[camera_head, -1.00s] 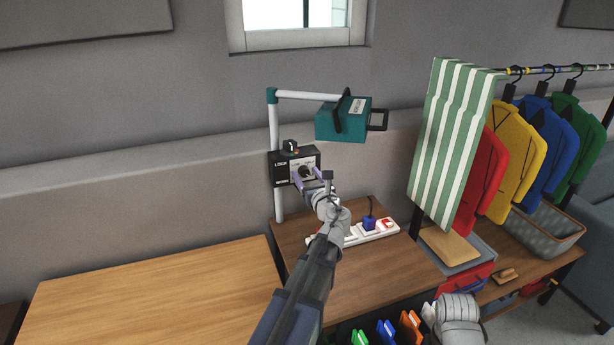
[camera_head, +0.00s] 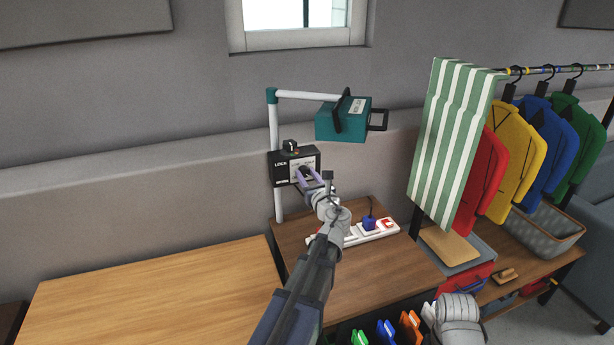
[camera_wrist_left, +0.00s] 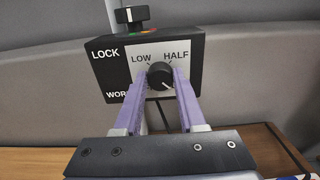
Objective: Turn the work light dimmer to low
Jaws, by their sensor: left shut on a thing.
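The work light dimmer is a black box (camera_head: 281,170) with a pale front plate, fixed to the white lamp post. In the left wrist view its round black knob (camera_wrist_left: 160,74) sits between the words LOW and HALF, LOW to the left. The knob's pale pointer mark appears to slant down and right, away from LOW. My left gripper (camera_head: 304,172) is shut on the knob; its purple fingers sit on either side of it in the left wrist view (camera_wrist_left: 160,84).
A second black knob (camera_wrist_left: 132,15) stands on top of the box near the LOCK label. The teal work light (camera_head: 340,121) hangs above right. A power strip (camera_head: 372,232) with plugs lies on the wooden bench below. The left tabletop (camera_head: 150,295) is bare.

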